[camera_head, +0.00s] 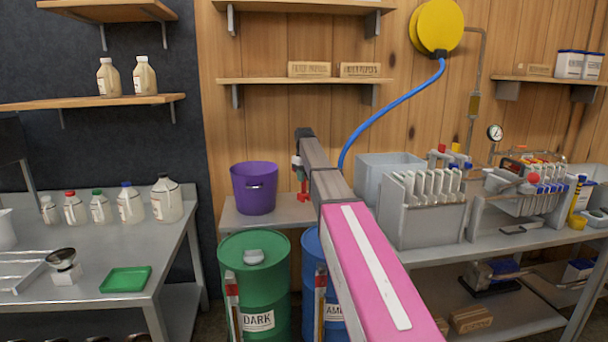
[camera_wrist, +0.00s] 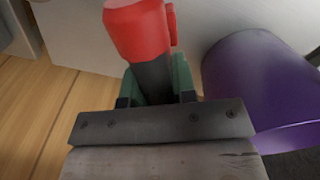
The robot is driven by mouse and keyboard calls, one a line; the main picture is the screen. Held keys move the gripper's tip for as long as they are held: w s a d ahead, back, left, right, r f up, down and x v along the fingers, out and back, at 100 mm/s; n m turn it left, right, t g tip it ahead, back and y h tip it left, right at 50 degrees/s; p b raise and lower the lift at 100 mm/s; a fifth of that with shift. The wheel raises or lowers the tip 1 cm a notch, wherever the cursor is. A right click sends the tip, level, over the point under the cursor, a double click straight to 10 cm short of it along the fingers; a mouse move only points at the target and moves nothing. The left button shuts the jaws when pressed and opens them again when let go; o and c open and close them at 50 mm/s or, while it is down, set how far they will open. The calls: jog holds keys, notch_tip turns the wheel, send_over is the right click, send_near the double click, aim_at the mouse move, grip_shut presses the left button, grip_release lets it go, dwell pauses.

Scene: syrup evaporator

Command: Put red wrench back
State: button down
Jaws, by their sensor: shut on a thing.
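My gripper (camera_head: 298,163) is at the far end of my outstretched arm, above the low grey table and just right of the purple bucket (camera_head: 254,188). It is shut on the red wrench (camera_head: 302,186), whose red part shows just below the fingers. In the wrist view the green fingers of my gripper (camera_wrist: 158,88) close around the wrench's dark part, and its thick red end (camera_wrist: 138,28) sticks out past them. The purple bucket (camera_wrist: 255,85) is close to the right of it there. The rest of the wrench is hidden.
A green drum (camera_head: 254,275) and a blue drum (camera_head: 311,255) stand in front of the low table. A blue hose (camera_head: 395,103) hangs behind my arm. The evaporator bench (camera_head: 450,247) with grey pans is at right. A table with jugs (camera_head: 166,200) is at left.

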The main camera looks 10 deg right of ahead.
aim_at(304, 193)
jog(key=shift+f, duration=1.2)
jog(key=shift+f, duration=0.15)
jog(key=shift+f, duration=0.5)
jog(key=shift+c, duration=1)
grip_release()
jog(key=shift+r, duration=0.15)
jog(key=shift+r, duration=3.9)
